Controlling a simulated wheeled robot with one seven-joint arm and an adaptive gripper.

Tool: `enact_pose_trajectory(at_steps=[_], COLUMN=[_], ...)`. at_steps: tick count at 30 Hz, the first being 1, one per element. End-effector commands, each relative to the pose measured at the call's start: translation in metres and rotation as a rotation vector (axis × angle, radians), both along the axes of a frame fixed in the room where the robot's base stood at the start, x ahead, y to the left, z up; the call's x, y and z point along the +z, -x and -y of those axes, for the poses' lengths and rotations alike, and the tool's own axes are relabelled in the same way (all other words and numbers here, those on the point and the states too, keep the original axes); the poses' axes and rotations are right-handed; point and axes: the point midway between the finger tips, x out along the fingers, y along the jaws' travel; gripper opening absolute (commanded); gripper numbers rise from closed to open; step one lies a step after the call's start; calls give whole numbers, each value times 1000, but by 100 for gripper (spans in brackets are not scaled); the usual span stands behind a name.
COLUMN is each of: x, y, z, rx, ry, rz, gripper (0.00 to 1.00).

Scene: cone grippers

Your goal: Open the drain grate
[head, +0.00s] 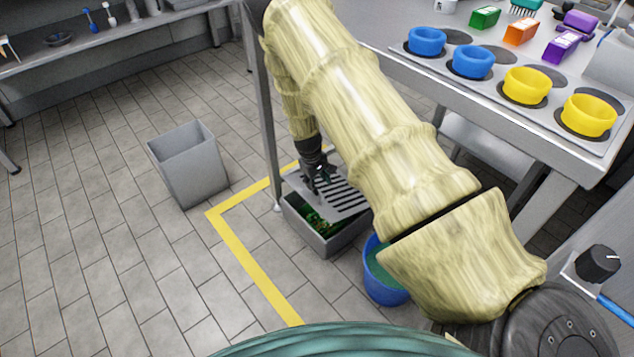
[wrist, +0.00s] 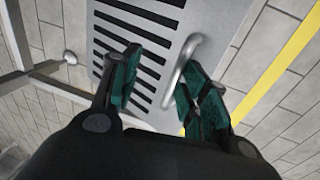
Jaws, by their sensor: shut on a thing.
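The grey slotted drain grate (head: 347,209) lies over part of the grey drain box (head: 322,241) in the head view. It looks raised or shifted at the near left, where dark green contents (head: 318,225) show in the box. My gripper (head: 318,183) is at the grate's left side, shut on its handle. In the wrist view the grate (wrist: 170,27) lies under my gripper (wrist: 158,72), and its bent metal handle (wrist: 181,68) is between the dark green finger pads, close to the right one. My arm hides the grate's right part in the head view.
A blue bucket (head: 382,285) stands right of the drain box, partly behind my arm. A grey bin (head: 188,165) stands to the left. A table leg (head: 267,125) rises beside the drain.

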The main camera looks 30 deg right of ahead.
Motion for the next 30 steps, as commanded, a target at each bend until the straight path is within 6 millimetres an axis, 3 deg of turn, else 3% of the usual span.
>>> enact_pose_trajectory(at_steps=[20, 25, 30], x=[4, 16, 42], y=[0, 1, 1], z=[-1, -4, -9], rx=[0, 0, 2], ry=[1, 0, -1], rz=[-1, -1, -2], gripper=[32, 32, 32])
